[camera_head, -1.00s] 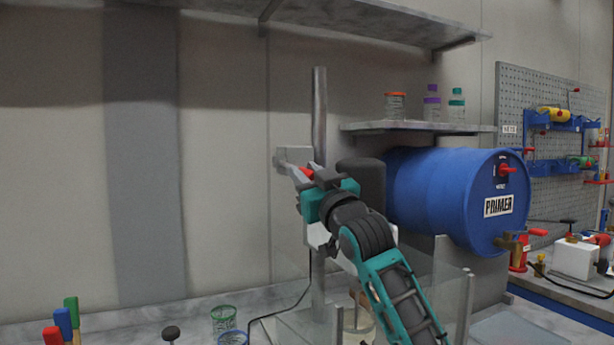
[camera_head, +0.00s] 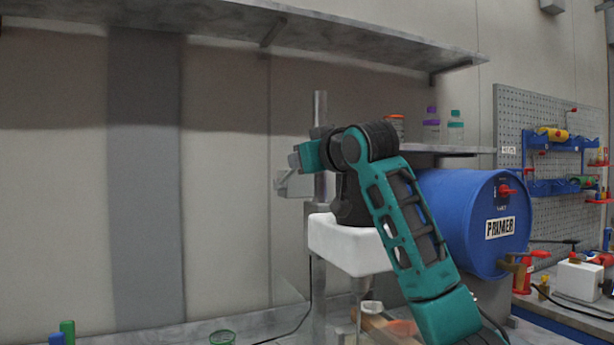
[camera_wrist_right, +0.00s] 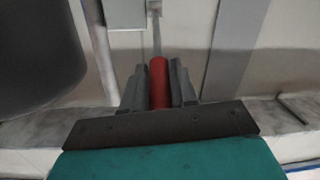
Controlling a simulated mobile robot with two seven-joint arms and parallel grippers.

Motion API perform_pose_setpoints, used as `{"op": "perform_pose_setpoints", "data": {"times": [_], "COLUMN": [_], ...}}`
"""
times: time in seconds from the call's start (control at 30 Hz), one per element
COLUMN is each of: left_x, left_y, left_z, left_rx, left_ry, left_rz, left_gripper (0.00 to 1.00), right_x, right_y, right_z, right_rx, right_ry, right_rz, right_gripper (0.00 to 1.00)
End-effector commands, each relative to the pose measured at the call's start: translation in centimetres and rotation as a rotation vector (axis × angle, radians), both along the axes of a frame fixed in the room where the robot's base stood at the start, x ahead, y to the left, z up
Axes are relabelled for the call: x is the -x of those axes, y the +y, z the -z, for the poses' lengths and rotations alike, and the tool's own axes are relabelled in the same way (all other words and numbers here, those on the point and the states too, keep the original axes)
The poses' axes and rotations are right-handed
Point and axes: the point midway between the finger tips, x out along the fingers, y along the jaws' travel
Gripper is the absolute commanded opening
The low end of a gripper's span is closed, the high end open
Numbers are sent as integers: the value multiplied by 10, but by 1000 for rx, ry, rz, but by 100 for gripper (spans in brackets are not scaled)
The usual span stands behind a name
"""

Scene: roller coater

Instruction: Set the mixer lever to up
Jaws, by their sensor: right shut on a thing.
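The mixer has a grey vertical column (camera_head: 320,104), a dark motor housing (camera_head: 351,204) and a white head (camera_head: 342,246) in the head view. A grey bracket (camera_head: 294,184) sits at the column's left side. The red lever handle (camera_wrist_right: 159,82) shows in the right wrist view, between the two dark fingers of my right gripper (camera_wrist_right: 158,72), which is shut on it. A thin grey rod runs from the handle's far end. In the head view my right gripper (camera_head: 303,158) is at the bracket and column, and the handle is hidden. My left gripper is not in view.
The blue primer barrel (camera_head: 470,220) lies right of the mixer, below a small shelf (camera_head: 450,150) with bottles. A long shelf (camera_head: 300,28) runs above. A green-rimmed cup (camera_head: 222,337) stands on the bench. The wall at left is clear.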

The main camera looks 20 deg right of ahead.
Motion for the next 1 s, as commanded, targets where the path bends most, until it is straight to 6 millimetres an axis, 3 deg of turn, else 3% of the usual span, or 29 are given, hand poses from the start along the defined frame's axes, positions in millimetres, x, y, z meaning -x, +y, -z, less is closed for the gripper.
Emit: {"op": "perform_pose_setpoints", "data": {"times": [0.03, 0.3, 0.87, 0.9, 1.0], "left_x": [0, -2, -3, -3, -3], "left_y": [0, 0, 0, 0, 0], "left_z": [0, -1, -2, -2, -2], "left_rx": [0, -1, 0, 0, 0], "left_ry": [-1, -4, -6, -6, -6], "left_rz": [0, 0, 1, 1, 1], "left_gripper": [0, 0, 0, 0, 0], "right_x": [-1, -8, -11, -11, -11], "right_y": [0, 0, 0, 0, 0], "right_z": [-9, -22, -25, -25, -25], "right_rx": [-1, 3, 3, 3, 3], "right_ry": [18, 115, 145, 145, 146], "right_rz": [1, 0, -1, 0, 0], "right_gripper": [0, 0, 0, 28, 38]}}
